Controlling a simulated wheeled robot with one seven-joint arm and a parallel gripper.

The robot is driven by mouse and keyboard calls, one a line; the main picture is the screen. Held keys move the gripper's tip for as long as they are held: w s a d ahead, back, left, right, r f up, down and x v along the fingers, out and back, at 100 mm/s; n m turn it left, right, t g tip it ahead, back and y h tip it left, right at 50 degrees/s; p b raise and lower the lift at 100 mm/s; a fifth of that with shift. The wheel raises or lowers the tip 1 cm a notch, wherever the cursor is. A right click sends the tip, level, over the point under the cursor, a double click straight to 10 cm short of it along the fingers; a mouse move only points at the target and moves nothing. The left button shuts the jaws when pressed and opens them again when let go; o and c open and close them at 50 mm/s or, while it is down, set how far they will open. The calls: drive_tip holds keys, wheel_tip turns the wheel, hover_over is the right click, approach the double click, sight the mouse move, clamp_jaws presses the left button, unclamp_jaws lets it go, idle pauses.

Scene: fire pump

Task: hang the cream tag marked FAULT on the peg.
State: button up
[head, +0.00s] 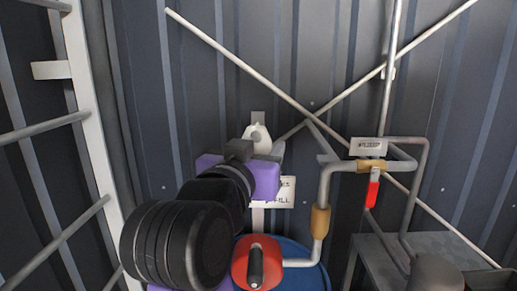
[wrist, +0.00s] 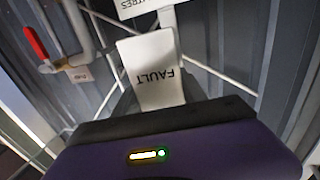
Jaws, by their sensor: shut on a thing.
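The cream tag (wrist: 150,68) shows upside down in the wrist view, with FAULT readable on its face. My gripper (wrist: 150,108) is shut on the end of the tag nearer the wrist camera. In the head view my gripper (head: 240,150) is up near the ribbed wall, with the pale tag (head: 258,138) sticking up just beyond it. A small grey plate (head: 257,117) shows on the wall side just above the tag. I cannot make out the peg itself, nor whether the tag touches anything.
A white lettered sign (head: 284,192) stands on a post below the gripper. Pipework with a red valve lever (head: 372,193) and a small label (head: 369,147) is to the right. Pale diagonal braces (head: 245,68) cross the wall. A white ladder-like frame (head: 92,120) is at left.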

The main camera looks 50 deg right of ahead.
sight(260, 138)
drive_tip(key=shift+w+d+f, duration=0.15)
drive_tip(key=shift+w+d, duration=0.75)
drive_tip(key=shift+d, duration=0.25)
drive_tip(key=shift+w+d+f, duration=0.1)
drive_tip(key=shift+w+d, duration=0.8)
drive_tip(key=shift+d, duration=0.25)
drive_tip(key=shift+w+d+r, duration=0.2)
drive_tip(key=shift+w+d, duration=0.1)
drive_tip(key=shift+d, duration=0.1)
drive_tip(key=shift+w, duration=0.25)
drive_tip(key=shift+w+d+f, duration=0.4)
drive_tip(key=shift+w+d, duration=0.15)
drive_tip(key=shift+d, duration=0.2)
drive_tip(key=shift+c, duration=0.6)
drive_tip(key=shift+d, duration=0.4)
clamp_jaws()
drive_tip(key=shift+s+r, duration=0.1)
drive_tip(key=shift+s, duration=0.1)
drive_tip(key=shift+w, duration=0.1)
drive_tip(key=shift+a, duration=0.25)
